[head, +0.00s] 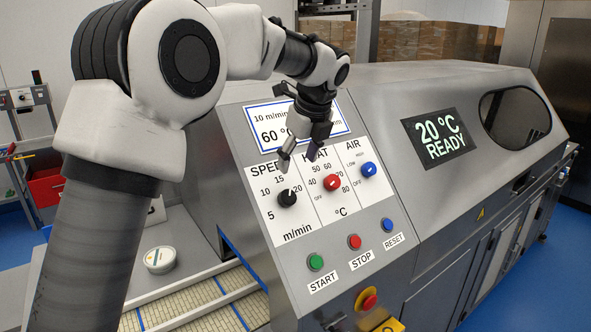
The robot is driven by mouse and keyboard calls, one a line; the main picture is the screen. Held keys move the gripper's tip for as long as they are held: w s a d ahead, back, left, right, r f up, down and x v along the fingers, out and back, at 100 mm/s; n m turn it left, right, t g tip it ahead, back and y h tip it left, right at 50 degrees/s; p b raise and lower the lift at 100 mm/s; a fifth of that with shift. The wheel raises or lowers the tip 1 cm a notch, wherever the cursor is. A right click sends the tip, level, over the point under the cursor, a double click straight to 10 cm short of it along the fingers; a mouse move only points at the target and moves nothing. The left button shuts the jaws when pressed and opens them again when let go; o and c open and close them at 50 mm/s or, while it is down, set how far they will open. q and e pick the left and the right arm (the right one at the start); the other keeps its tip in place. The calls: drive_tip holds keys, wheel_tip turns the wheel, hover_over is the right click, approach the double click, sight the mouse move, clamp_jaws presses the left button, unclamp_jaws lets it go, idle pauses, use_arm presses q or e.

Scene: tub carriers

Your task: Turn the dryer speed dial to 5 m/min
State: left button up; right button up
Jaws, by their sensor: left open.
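The black SPEED dial (287,199) is on the sloped grey control panel, with 5, 10, 15 and 20 m/min printed around it. Its pale pointer mark seems to face up, between 15 and 20; it is small in the picture. My left gripper (298,160) is open and empty, pointing down at the panel just above the SPEED dial. It looks apart from the dial and covers part of the SPEED and HEAT headings. My right gripper is not in view.
The red HEAT dial (332,182) and blue AIR dial (368,169) sit close to the right. Below are green START (316,262), red STOP (354,242) and blue RESET (387,225) buttons, and an emergency stop (368,300).

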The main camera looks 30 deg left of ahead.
sight(288, 195)
use_arm(q)
drive_tip(key=shift+w+f, duration=0.1)
drive_tip(key=shift+n+t, duration=0.3)
drive_tip(key=shift+n, duration=0.4)
drive_tip(key=x, duration=1)
drive_tip(key=shift+s+a+f, duration=0.25)
drive_tip(key=shift+s+f, duration=0.05)
drive_tip(key=shift+f, duration=0.05)
drive_tip(key=shift+w+a+f, duration=0.15)
drive_tip(key=shift+a+f, duration=0.05)
drive_tip(key=shift+f, duration=0.3)
drive_tip(key=shift+d+r, duration=0.1)
drive_tip(key=c, duration=1.1)
